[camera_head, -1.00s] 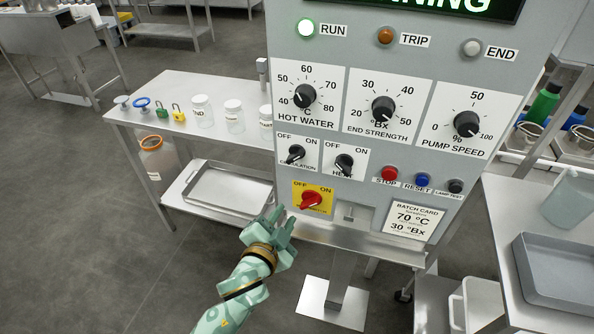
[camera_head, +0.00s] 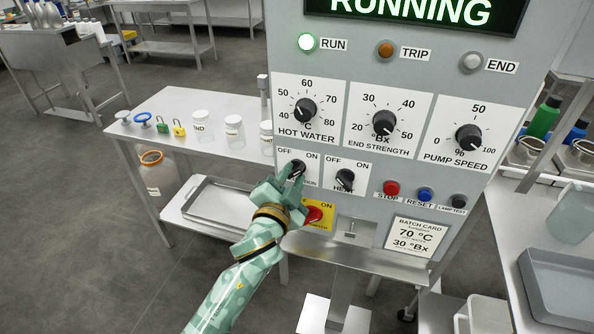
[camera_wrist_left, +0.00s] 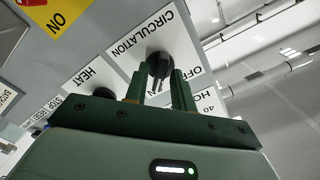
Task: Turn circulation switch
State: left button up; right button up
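The circulation switch (camera_head: 297,168) is a black rotary knob on a white plate marked OFF and ON, at the left of the grey panel. My left gripper (camera_head: 288,177) is at this knob, and its fingers cover part of the plate and label. In the left wrist view, the knob (camera_wrist_left: 159,66) sits between the tips of the two green fingers (camera_wrist_left: 158,88). The fingers are apart, with a gap beside the knob's grip, so the gripper looks open around it. The knob's exact pointing direction is partly hidden. My right gripper is not in view.
The heat switch (camera_head: 345,179) is just right of the circulation switch. The red switch (camera_head: 314,215) on a yellow plate is below, close under my left gripper. A steel table (camera_head: 163,108) with jars and padlocks stands left of the panel.

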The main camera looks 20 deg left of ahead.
pick_arm(q)
jog(key=shift+w, duration=0.1)
grip_shut()
jog(key=shift+n+p, duration=0.35)
jog(key=shift+n, duration=0.55)
jog(key=shift+r+n+p, duration=0.1)
jog(key=shift+n+p, duration=0.35)
jog(key=shift+n, duration=0.85)
